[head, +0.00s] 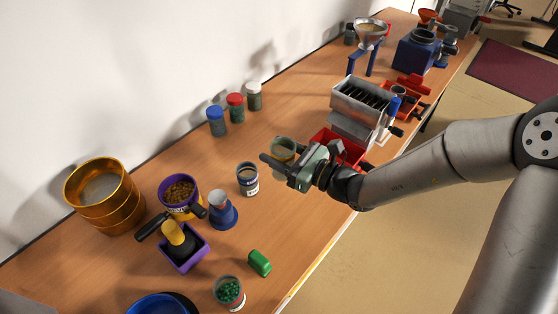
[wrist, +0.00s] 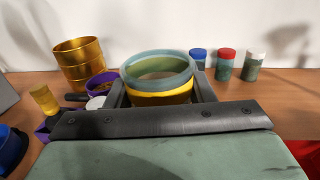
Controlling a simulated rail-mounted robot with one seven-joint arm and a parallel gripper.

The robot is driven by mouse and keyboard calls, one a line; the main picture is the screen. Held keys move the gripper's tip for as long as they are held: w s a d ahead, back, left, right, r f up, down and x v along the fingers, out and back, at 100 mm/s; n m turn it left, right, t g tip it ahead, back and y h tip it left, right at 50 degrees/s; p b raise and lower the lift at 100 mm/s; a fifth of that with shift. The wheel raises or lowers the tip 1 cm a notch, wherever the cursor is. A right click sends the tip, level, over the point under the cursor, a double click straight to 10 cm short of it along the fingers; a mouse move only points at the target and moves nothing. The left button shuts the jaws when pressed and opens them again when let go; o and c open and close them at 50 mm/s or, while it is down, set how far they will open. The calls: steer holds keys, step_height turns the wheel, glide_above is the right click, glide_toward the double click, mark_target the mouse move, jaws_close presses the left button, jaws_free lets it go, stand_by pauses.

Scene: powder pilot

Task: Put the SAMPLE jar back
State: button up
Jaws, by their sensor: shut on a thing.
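My gripper (head: 289,161) is shut on an open jar (head: 283,147) with clear grey-green walls and a yellow band. In the wrist view the jar (wrist: 158,70) sits between the two dark fingers, upright, with its open mouth up. No label on it can be read, so I cannot tell that it is the SAMPLE jar. It is over the middle of the wooden bench (head: 208,262); whether its base touches is hidden. A grey jar with a label band (head: 248,179) stands to its left.
Jars with blue (head: 216,121), red (head: 235,107) and white (head: 254,95) lids stand near the wall. Red trays (head: 352,151) and a metal divider box (head: 360,104) are right of my gripper. Gold sieves (head: 103,196), a purple cup (head: 179,196) and a green block (head: 260,262) lie left.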

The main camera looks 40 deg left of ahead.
steer(key=shift+w+a+f+p, duration=0.45)
steer(key=shift+w+a+f, duration=1.15)
steer(key=shift+f, duration=0.55)
steer(key=shift+w+a+f+p, duration=0.4)
steer(key=shift+w+a+f, duration=0.95)
steer(key=shift+w+f, duration=0.65)
steer(key=shift+w+a+f+p, duration=0.45)
steer(key=shift+w+a+f, duration=1.1)
steer(key=shift+f, duration=0.7)
steer(key=shift+d+f, duration=0.1)
steer(key=shift+f+b, duration=0.2)
steer(key=shift+b, duration=0.1)
steer(key=o, duration=1.3)
steer(key=shift+r, duration=0.1)
